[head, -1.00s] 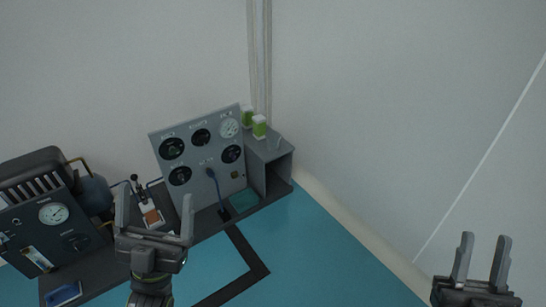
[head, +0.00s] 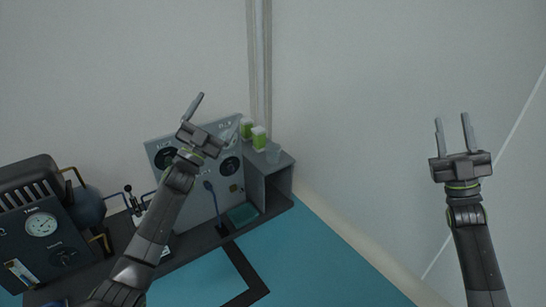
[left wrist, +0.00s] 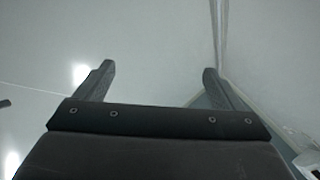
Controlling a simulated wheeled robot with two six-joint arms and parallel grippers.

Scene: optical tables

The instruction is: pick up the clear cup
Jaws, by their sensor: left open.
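The clear cup (head: 273,153) stands upright on top of the grey open-fronted box (head: 278,168) at the right end of the equipment, in the head view. It is faint and see-through. My left gripper (head: 218,111) is open and empty, raised in front of the grey gauge panel, left of the cup and apart from it. The left wrist view shows its two fingers (left wrist: 158,70) spread with nothing between them; the cup cannot be made out there. My right gripper (head: 452,117) is open and empty, raised in front of the bare wall at the far right.
Two green-and-white containers (head: 260,138) stand just behind and left of the cup. The gauge panel (head: 222,187) rises left of the box. A dark machine with a dial (head: 40,225) is at far left. The blue table top (head: 315,255) is clear at the front right.

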